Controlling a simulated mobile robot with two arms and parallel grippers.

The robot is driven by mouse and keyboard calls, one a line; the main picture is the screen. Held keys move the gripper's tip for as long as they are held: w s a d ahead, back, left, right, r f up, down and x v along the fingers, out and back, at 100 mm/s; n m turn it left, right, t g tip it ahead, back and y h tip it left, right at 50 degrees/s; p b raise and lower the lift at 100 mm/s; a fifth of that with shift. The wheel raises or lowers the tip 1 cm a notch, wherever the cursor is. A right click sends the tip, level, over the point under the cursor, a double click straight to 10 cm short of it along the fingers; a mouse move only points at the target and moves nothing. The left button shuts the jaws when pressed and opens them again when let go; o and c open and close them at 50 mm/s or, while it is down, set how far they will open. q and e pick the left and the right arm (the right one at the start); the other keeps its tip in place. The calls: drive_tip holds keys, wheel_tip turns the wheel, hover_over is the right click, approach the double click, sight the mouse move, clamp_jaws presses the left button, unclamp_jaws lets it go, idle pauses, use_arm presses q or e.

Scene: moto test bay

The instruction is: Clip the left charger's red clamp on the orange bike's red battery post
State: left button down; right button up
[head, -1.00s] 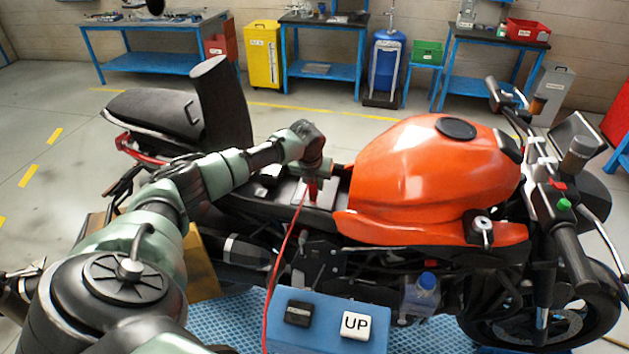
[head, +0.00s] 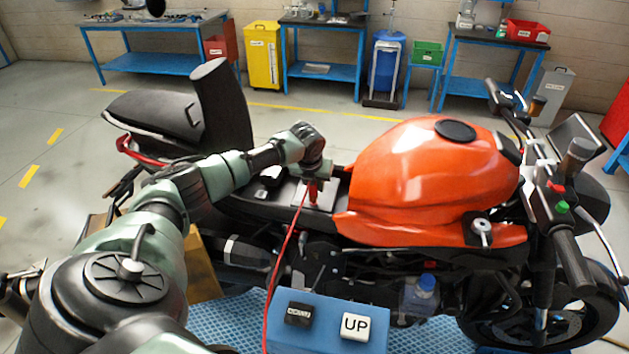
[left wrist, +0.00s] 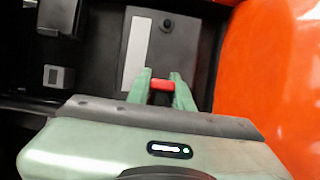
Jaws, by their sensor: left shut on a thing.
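The orange bike (head: 425,185) stands across the head view, its seat raised at the left. My left gripper (head: 313,182) points down into the open bay behind the tank. It is shut on the red clamp (head: 312,194), from which a red cable (head: 281,260) runs down to the front. In the left wrist view, the red clamp (left wrist: 162,85) sits between the green fingers of the left gripper (left wrist: 160,88), over the grey battery (left wrist: 178,55). A black post (left wrist: 167,25) shows at its far end. The red post is not visible, and I cannot tell whether the clamp touches it. My right gripper is out of view.
A blue box (head: 328,312) with a black block and a white "UP" block on top stands in front of the bike. The orange tank (left wrist: 270,85) rises close to the right of the gripper. Black parts (left wrist: 60,50) lie left of the battery.

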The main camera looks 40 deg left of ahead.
use_arm(q)
drive_tip(key=shift+f+b, duration=0.3)
drive_tip(key=shift+f, duration=0.3)
drive_tip(key=c, duration=1.2)
unclamp_jaws()
drive_tip(key=shift+o, duration=0.2)
drive_tip(key=shift+r, duration=0.1)
drive_tip(key=b+v, duration=0.2)
drive_tip(key=v, duration=0.4)
drive_tip(key=shift+s+d+r, duration=0.1)
drive_tip(key=shift+s+r, duration=0.15)
drive_tip(key=shift+r, duration=0.1)
drive_tip(key=shift+s+d+r, duration=0.1)
drive_tip(key=shift+s+r, duration=0.05)
drive_tip(key=shift+r, duration=0.3)
drive_tip(key=shift+s+f, duration=0.1)
